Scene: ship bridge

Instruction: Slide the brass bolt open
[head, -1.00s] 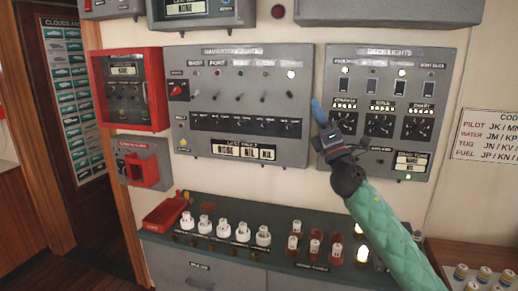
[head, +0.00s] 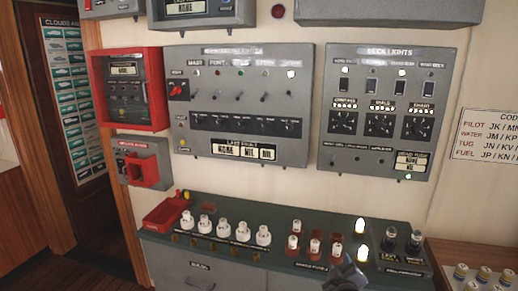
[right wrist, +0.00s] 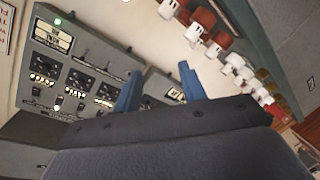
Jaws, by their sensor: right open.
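I cannot make out the brass bolt in either view. My right gripper shows in the right wrist view (right wrist: 160,84) with its two blue fingers apart and nothing between them. In the head view only a dark part of it shows, low at the bottom edge, in front of the counter's front edge. My left gripper is in neither view.
A grey counter (head: 282,254) carries white fuses (head: 263,235), lit lamps (head: 362,254) and a red tray (head: 166,212). Switch panels (head: 242,105) and a red-framed box (head: 125,90) are on the wall above. Drawers (head: 199,278) are below. Spools (head: 483,275) stand at the lower right.

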